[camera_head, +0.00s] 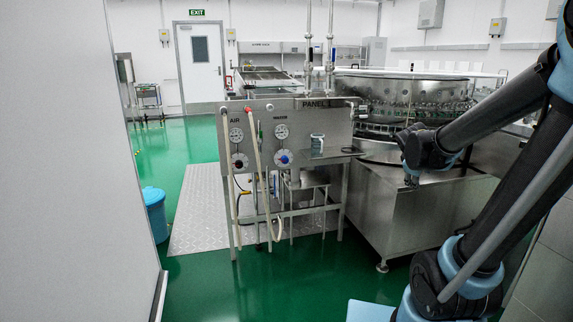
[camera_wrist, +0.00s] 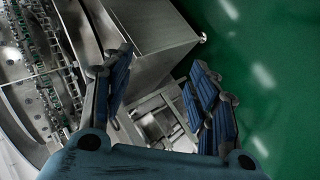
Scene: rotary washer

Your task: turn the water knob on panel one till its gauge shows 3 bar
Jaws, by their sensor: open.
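The steel panel (camera_head: 262,107) stands in the middle of the head view, with a sign reading "PANEL" and an end too small to read. On its WATER side is a round gauge (camera_head: 281,131); its needle is too small to read. Below it is the water knob (camera_head: 284,159), with a blue centre on a pale round dial. My gripper (camera_head: 411,179) hangs to the right of the panel, well apart from the knob, in front of the washer. In the wrist view my gripper (camera_wrist: 162,64) is open and empty, its fingers spread. The knob does not show in the wrist view.
The AIR side has its own gauge (camera_head: 236,134) and dark knob (camera_head: 239,160). Pale hoses (camera_head: 256,170) hang before the panel. The rotary washer (camera_head: 400,100) stands right of it. A blue bin (camera_head: 155,212) is at left. Green floor (camera_head: 300,275) in front is open.

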